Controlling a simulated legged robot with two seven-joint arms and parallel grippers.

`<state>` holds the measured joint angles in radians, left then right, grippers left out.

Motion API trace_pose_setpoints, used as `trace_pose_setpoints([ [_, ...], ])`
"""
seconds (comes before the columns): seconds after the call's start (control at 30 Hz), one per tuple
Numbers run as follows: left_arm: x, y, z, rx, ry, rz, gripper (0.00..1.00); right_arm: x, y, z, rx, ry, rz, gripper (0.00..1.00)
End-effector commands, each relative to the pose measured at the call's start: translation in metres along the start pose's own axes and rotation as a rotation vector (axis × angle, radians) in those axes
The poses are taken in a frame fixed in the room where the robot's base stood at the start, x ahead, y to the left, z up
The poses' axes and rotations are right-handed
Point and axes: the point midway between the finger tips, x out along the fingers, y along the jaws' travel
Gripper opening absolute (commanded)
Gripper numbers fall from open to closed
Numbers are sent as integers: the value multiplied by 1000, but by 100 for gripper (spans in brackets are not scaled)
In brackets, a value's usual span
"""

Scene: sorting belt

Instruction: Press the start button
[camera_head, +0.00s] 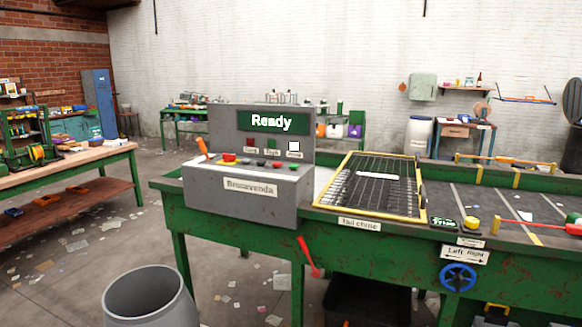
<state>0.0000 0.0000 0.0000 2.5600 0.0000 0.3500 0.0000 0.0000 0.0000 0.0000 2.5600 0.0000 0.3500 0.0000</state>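A grey control box (190,194) stands on the left end of the green sorting bench. Its green screen (272,122) reads "Ready". Small red, green and white lamps sit below the screen, and the white one (294,146) is bright. Along the sloped top are a red mushroom button (229,157), several small buttons and a green button (293,167) at the right end. A yellow button (472,222) sits further right, beside a small black display (443,223) with green text. I cannot read which button is marked start. Neither gripper shows.
An orange-handled lever (203,147) rises from the box's left side. A yellow-framed grille (350,181) lies right of the box. A red lever (308,257) and a blue handwheel (458,277) are on the bench front. A grey bin (148,298) stands on the floor before it.

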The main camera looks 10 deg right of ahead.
Motion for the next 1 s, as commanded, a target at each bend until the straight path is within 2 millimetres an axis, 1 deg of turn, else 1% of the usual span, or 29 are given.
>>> trace_pose_setpoints([
  [0.37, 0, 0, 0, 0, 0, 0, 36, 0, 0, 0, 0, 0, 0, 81],
  [0.9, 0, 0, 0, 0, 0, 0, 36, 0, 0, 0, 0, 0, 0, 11],
  [1.0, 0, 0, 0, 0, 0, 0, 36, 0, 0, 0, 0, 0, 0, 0],
])
